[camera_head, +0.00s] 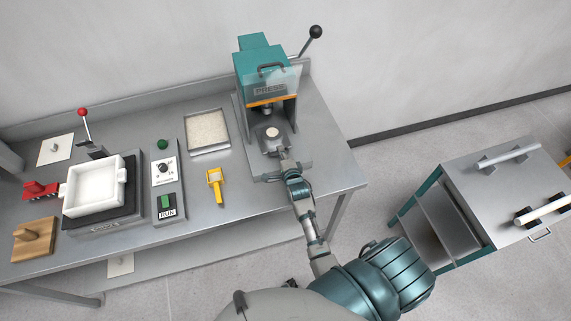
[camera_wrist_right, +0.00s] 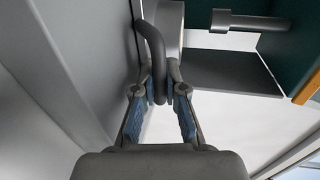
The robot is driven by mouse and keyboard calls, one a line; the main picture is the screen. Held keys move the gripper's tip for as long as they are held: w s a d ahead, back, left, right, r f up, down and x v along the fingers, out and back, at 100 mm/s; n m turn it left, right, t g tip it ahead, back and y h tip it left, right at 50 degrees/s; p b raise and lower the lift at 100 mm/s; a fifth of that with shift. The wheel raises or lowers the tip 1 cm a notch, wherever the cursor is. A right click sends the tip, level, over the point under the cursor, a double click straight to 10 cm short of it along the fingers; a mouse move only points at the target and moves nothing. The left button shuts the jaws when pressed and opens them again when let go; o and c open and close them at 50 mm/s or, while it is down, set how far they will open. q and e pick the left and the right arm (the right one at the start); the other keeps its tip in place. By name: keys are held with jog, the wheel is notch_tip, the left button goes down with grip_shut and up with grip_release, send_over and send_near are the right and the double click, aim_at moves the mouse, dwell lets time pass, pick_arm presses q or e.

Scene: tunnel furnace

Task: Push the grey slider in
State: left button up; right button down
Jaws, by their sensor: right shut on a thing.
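The teal press (camera_head: 262,75) stands at the back right of the bench. The grey slider (camera_head: 268,146) sits low at its front, under the ram, with a round pale piece (camera_head: 272,132) on it. My right gripper (camera_head: 286,160) is at the slider's front, partly hiding it. In the right wrist view, the fingers (camera_wrist_right: 160,92) are shut on a dark grey curved handle (camera_wrist_right: 151,45) at the slider. The ram (camera_wrist_right: 240,20) also shows there. How far in the slider sits is hard to tell. My left gripper is not in view.
A clear guard with an orange edge (camera_head: 268,101) hangs on the press front, above my gripper. A ball-ended lever (camera_head: 315,33) rises at its right. A tray (camera_head: 208,132), a yellow tool (camera_head: 215,188) and a control box (camera_head: 166,178) lie left. A cabinet (camera_head: 500,190) stands right.

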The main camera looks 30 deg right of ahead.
aim_at(277, 141)
jog(key=x, duration=0.2)
jog(key=b+x, duration=0.1)
jog(key=x, duration=0.1)
jog(key=r+x, duration=0.1)
jog(key=x, duration=0.1)
jog(key=shift+w+f+b, duration=0.15)
jog(key=shift+w+b, duration=0.2)
jog(key=shift+w, duration=0.15)
jog(key=shift+w+d, duration=0.1)
jog(key=shift+w, duration=0.3)
jog(key=c, duration=1.5)
grip_release()
jog(key=shift+w, duration=0.2)
